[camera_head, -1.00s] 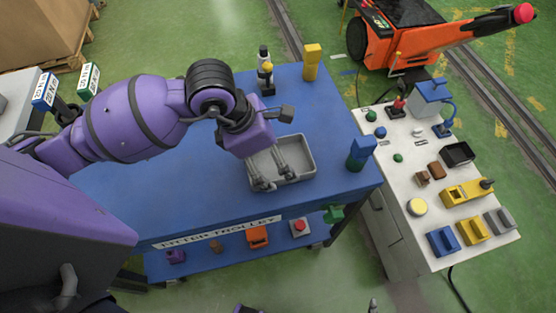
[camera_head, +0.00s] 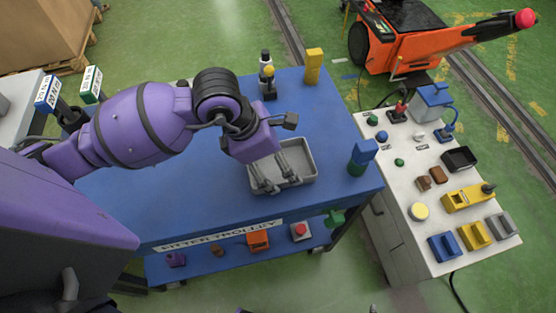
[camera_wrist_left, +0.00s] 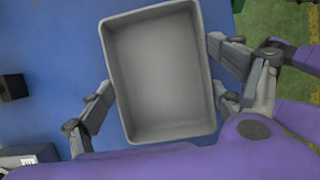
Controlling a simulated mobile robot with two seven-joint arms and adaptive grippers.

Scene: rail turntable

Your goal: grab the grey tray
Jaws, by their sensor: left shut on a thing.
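The grey tray (camera_head: 299,157) is a shallow, empty rectangular tray on the blue top of the fitter trolley. My left gripper (camera_head: 279,187) reaches over it from the left and is shut on it. In the left wrist view the tray (camera_wrist_left: 160,75) fills the middle, with finger parts on both its left and right sides. The exact contact of the fingertips is hard to see. I cannot see my right gripper.
On the trolley top (camera_head: 150,205) stand a yellow block (camera_head: 313,66), a dark bottle (camera_head: 269,82) and a green-and-blue object (camera_head: 361,158) close to the tray's right. A white bench (camera_head: 400,180) with several small parts stands at right. The front trolley top is clear.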

